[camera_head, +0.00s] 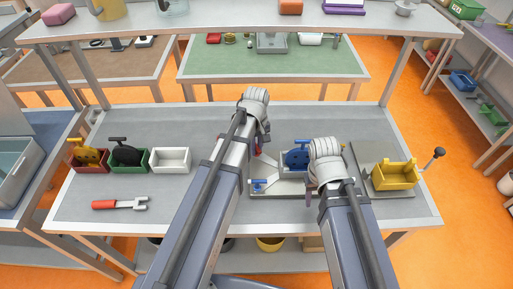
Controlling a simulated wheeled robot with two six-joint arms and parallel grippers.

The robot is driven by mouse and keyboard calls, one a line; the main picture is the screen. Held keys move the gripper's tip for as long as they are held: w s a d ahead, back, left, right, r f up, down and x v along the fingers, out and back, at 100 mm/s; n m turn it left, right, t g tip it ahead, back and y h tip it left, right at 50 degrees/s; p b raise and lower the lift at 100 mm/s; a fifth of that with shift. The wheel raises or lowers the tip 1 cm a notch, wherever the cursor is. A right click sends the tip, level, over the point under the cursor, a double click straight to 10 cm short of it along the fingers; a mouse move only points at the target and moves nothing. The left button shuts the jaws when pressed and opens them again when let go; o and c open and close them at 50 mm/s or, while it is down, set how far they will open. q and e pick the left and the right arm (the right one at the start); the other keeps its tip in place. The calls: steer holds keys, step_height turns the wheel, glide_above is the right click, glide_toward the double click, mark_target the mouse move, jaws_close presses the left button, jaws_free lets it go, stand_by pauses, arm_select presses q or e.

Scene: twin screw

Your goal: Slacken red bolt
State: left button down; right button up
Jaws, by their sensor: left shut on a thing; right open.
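My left gripper (259,150) is over the back left of a grey fixture plate (290,187). It is shut on a small red item, mostly hidden by my wrist; I cannot tell whether this is the red bolt. A small blue piece (262,184) lies at the fixture's front left. My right gripper (312,196) is open at the fixture's right side, its fingertips partly hidden by my wrist. A red-handled fork-ended wrench (118,204) lies on the table at the left.
Red (92,167), green (128,168) and white (171,165) bins stand at left; the white one looks empty. A shelf (240,25) spans the back. The front left table is mostly clear.

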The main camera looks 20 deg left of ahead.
arm_select(q)
steer(key=n, duration=0.7)
steer(key=shift+s, duration=0.1)
steer(key=n, duration=0.4)
steer(key=shift+n, duration=1.8)
steer(key=c, duration=0.8)
jaws_free()
steer(key=shift+c, duration=0.2)
step_height(320, 180, up, 8)
steer(key=p, duration=0.8)
steer(key=shift+f, duration=0.1)
arm_select(e)
step_height(320, 180, up, 8)
